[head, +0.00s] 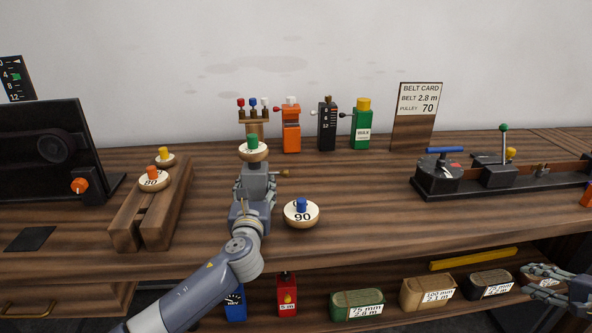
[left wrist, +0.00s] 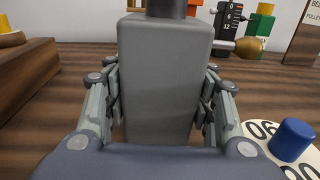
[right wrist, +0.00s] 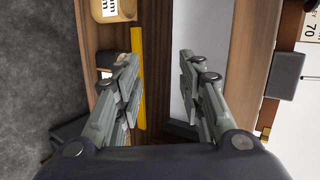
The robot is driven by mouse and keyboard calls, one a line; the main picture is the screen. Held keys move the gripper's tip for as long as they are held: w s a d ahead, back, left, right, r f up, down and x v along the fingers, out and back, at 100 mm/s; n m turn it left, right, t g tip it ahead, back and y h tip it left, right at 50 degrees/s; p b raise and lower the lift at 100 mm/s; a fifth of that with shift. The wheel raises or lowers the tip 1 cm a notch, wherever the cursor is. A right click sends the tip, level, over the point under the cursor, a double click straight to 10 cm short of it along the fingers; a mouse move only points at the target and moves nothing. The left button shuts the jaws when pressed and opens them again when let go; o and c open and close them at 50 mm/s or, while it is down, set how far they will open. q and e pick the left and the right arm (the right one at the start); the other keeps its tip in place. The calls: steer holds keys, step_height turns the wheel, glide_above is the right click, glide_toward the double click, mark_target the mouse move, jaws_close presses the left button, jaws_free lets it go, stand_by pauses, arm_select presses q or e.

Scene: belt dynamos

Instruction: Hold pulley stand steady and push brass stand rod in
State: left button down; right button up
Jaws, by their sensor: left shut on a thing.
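The grey pulley stand (head: 259,175) stands on the bench in the head view, and its grey block (left wrist: 165,80) fills the middle of the left wrist view. My left gripper (head: 254,190) is shut on it, one finger along each side. A cream pulley with a green knob (head: 253,151) shows at the top of the stand. The brass stand rod (head: 284,173) sticks out of the stand's right side; its rounded end (left wrist: 231,47) also shows in the left wrist view. My right gripper (head: 546,280) is open and empty at the lower right, away from the stand.
A pulley marked 90 (head: 302,215) lies close right of the stand. A wooden rack (head: 142,228) with pulleys stands left. A lever fixture (head: 440,176) is at right. Bench between is clear.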

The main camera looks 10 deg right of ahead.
step_height(320, 180, up, 8)
steer(key=d+t, duration=0.2)
steer(key=w+a+r+m+t+y, duration=0.3)
steer(key=w+a+r+m+y, duration=0.25)
steer(key=a+r+y, duration=0.45)
steer(key=w+a+r+m+t+y, duration=0.4)
steer(key=w+a+r+m+y, duration=0.15)
steer(key=a+r, duration=0.5)
steer(key=n+g+h, duration=0.5)
steer(key=n+g, duration=0.5)
steer(key=g, duration=0.8)
glide_toward(283, 173)
steer(key=w+f+x, duration=0.1)
steer(key=x, duration=0.6)
steer(key=shift+s+d+r, duration=0.2)
steer(key=shift+r, duration=0.05)
jaws_close()
